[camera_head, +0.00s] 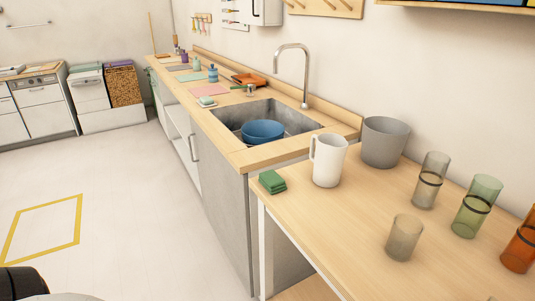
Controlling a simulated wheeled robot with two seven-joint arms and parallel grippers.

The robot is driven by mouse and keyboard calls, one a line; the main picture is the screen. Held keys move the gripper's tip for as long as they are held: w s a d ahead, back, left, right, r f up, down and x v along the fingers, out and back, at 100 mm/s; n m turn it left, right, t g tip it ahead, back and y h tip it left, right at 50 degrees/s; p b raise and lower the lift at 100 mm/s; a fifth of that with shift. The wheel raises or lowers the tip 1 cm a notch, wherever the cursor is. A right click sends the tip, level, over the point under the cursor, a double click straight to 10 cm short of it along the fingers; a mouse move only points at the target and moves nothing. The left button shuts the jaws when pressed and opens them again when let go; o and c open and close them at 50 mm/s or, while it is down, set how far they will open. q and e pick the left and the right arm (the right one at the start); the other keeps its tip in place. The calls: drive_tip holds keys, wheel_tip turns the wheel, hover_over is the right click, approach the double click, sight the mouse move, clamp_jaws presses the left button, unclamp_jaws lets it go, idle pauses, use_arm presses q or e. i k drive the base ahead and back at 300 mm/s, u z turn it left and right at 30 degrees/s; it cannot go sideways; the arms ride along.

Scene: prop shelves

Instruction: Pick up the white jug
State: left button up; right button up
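The white jug (330,162) stands upright on the light wooden table (345,226) at the right. Its handle is on its left side, toward the sink. Nothing is holding it. Neither of my grippers can be made out. A dark rounded part of me shows at the lower left corner.
A grey bucket (384,142) stands close behind the jug. Folded green cloths (272,181) lie left of it. To its right stand a small smoky glass (404,238) and several tall tinted glasses (430,180). A sink with a blue bowl (263,132) is beyond. The floor (120,190) is clear.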

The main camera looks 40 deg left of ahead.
sight(331, 148)
drive_tip(key=u, duration=0.85)
